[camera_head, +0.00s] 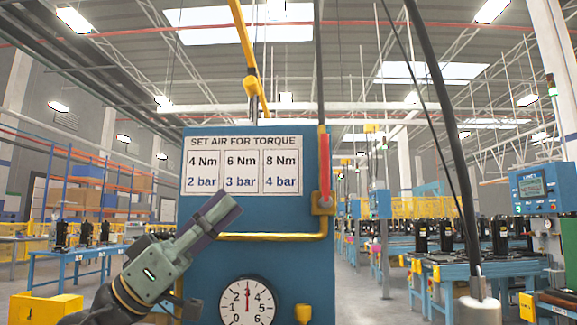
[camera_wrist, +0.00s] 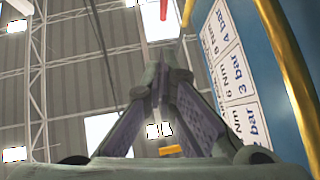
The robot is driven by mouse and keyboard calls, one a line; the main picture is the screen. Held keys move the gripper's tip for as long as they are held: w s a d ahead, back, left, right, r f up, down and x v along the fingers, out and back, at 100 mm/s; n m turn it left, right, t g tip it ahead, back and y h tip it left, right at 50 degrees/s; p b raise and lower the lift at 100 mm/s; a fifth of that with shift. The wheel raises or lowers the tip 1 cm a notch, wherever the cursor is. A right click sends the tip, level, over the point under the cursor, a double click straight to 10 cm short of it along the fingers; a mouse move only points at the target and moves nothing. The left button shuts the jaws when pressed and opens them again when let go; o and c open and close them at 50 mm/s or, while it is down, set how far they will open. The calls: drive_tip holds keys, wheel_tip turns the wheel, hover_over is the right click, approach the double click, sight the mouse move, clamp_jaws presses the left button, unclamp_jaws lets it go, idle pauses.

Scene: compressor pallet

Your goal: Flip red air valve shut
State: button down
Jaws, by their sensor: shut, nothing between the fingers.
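The red air valve handle (camera_head: 324,165) stands upright at the right edge of the blue panel (camera_head: 262,262). It lies in line with a vertical grey pipe above and a yellow valve body (camera_head: 322,205) below. In the wrist view a red piece (camera_wrist: 163,10), which looks like the handle, shows at the top edge. My gripper (camera_head: 226,207) is shut and empty, pointing up and right in front of the panel, left of the handle and apart from it. Its fingers meet in the wrist view (camera_wrist: 163,85).
A torque sign (camera_head: 240,165) is on the panel behind my gripper. A yellow pipe (camera_head: 280,237) runs across to the valve. A round gauge (camera_head: 247,302) below has its needle pointing up near 3. A dark hose (camera_head: 440,90) hangs to the right, with open space between.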

drive_tip(key=shift+d, duration=0.1)
drive_tip(key=p, duration=0.4)
approach(324, 141)
wheel_tip(324, 141, up, 4)
drive_tip(key=a, duration=0.1)
drive_tip(key=shift+w+d+f, duration=0.15)
drive_tip(key=shift+d, duration=0.8)
drive_tip(key=shift+w+d+f, duration=0.15)
drive_tip(key=shift+d, duration=0.8)
drive_tip(key=shift+d, duration=0.1)
drive_tip(key=shift+r+p, duration=0.1)
drive_tip(key=shift+p, duration=0.3)
